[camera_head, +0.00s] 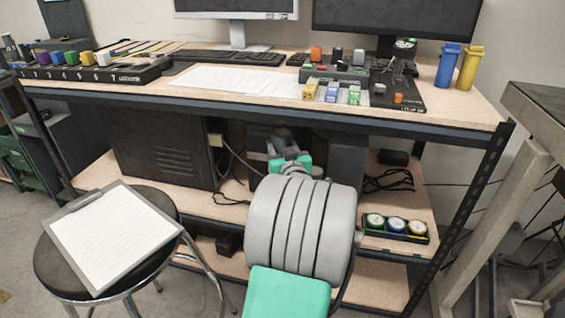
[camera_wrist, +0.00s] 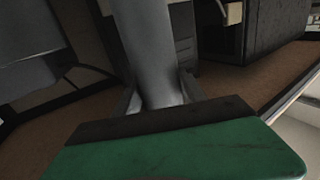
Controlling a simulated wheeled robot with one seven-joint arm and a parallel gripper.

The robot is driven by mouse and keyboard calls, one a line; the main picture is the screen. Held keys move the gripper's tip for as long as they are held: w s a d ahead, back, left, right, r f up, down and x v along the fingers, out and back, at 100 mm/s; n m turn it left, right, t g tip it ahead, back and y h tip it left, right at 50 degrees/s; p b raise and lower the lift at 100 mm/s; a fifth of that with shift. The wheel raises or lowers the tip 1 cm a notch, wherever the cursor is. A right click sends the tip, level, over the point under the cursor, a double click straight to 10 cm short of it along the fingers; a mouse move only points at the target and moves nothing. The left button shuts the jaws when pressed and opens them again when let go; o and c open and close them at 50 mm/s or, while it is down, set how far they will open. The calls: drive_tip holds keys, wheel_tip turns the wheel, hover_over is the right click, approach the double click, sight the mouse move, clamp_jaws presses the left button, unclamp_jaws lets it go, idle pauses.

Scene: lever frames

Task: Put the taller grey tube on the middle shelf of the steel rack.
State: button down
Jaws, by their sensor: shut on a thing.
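In the wrist view, a smooth grey tube (camera_wrist: 148,45) stands between the fingers of my gripper (camera_wrist: 160,98), which is shut on it. The tube's top runs out of the picture. In the head view my gripper (camera_head: 286,153) is partly hidden behind my arm, under the bench top, and a bit of grey shows just beyond it. No second tube shows, so I cannot compare heights. The dark steel-framed rack (camera_head: 473,198) has a wooden top, a middle shelf (camera_head: 408,204) and a lower shelf (camera_head: 375,290). I cannot tell whether the tube touches the shelf.
Dark cabinets (camera_head: 160,148) fill the middle shelf's left and back. A tray of round coloured-lid items (camera_head: 396,228) and loose black cables (camera_head: 388,180) lie at its right. A stool (camera_head: 60,262) with a clipboard (camera_head: 115,232) stands front left. The bench top's edge (camera_head: 300,101) overhangs my gripper.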

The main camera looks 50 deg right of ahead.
drive_tip(key=f+b, duration=0.1)
drive_tip(key=f, duration=0.1)
drive_tip(key=f+b, duration=0.1)
drive_tip(key=f, duration=0.1)
drive_tip(key=shift+s+d+f, duration=0.1)
drive_tip(key=shift+s+f, duration=0.1)
drive_tip(key=shift+f, duration=0.2)
drive_tip(key=shift+f+b, duration=0.15)
drive_tip(key=shift+b, duration=0.2)
drive_tip(key=c, duration=1.1)
unclamp_jaws()
drive_tip(key=shift+f, duration=0.25)
drive_tip(key=o, duration=0.4)
drive_tip(key=shift+o, duration=0.2)
drive_tip(key=shift+r, duration=0.1)
